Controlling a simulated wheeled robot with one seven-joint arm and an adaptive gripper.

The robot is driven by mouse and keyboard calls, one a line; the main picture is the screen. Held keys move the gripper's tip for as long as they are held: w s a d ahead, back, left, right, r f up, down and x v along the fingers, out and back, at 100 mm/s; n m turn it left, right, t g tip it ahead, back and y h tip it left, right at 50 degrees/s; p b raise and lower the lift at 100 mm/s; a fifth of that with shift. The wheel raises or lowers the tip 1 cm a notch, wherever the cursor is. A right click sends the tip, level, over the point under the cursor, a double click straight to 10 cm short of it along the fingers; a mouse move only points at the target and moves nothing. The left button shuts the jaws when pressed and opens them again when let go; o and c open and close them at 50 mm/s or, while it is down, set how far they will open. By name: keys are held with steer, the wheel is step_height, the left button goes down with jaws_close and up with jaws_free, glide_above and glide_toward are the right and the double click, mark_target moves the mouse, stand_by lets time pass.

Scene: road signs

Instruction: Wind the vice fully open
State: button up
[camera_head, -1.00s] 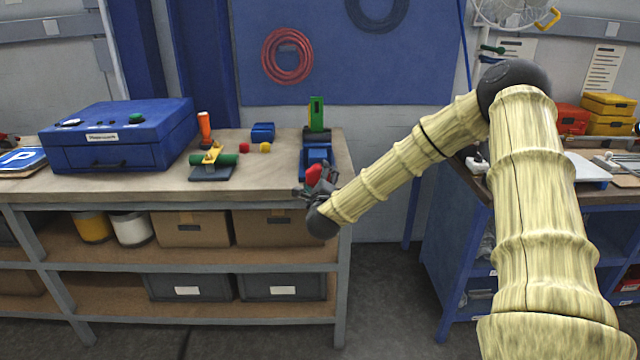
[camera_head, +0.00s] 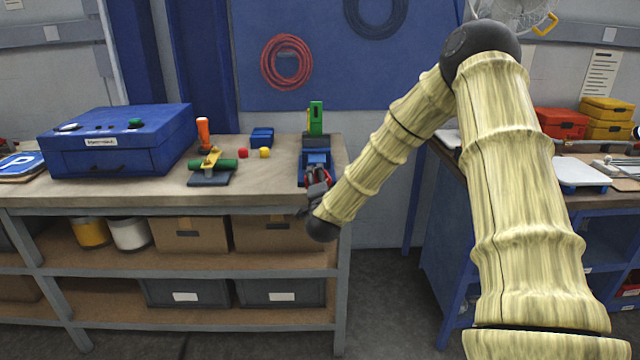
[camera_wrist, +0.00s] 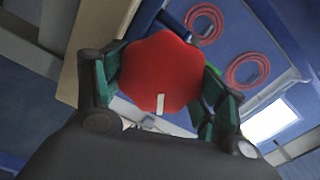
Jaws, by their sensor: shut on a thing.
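The blue vice (camera_head: 316,160) stands at the right end of the workbench, near its front edge. An upright green piece (camera_head: 316,118) rises at its back. A red, many-sided knob (camera_wrist: 162,72) with a white mark fills the middle of the wrist view. My gripper (camera_wrist: 160,88) is shut on this knob, with green-padded fingers on either side. In the head view my gripper (camera_head: 316,190) is at the front of the vice and hides most of the knob. The gap between the vice jaws cannot be made out.
A second bench stands right, behind my arm.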

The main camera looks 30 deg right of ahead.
steer(key=n, duration=0.4)
steer(key=shift+a+n, duration=0.1)
steer(key=shift+n, duration=0.2)
steer(key=n, duration=0.3)
steer(key=shift+a+n, duration=0.1)
steer(key=shift+n, duration=0.3)
steer(key=n, duration=0.7)
steer(key=shift+w+a, duration=0.1)
steer(key=shift+a, duration=0.05)
steer(key=n, duration=0.3)
steer(key=n+b, duration=0.1)
steer(key=n, duration=0.2)
steer(key=shift+a+f+n, duration=0.15)
steer(key=shift+f+n, duration=0.05)
steer(key=shift+n, duration=0.1)
steer(key=n+b, duration=0.1)
steer(key=n, duration=0.3)
steer(key=shift+f+b, duration=0.1)
steer(key=shift+b, duration=0.25)
steer(key=shift+n+b, duration=0.55)
steer(key=shift+n, duration=0.95)
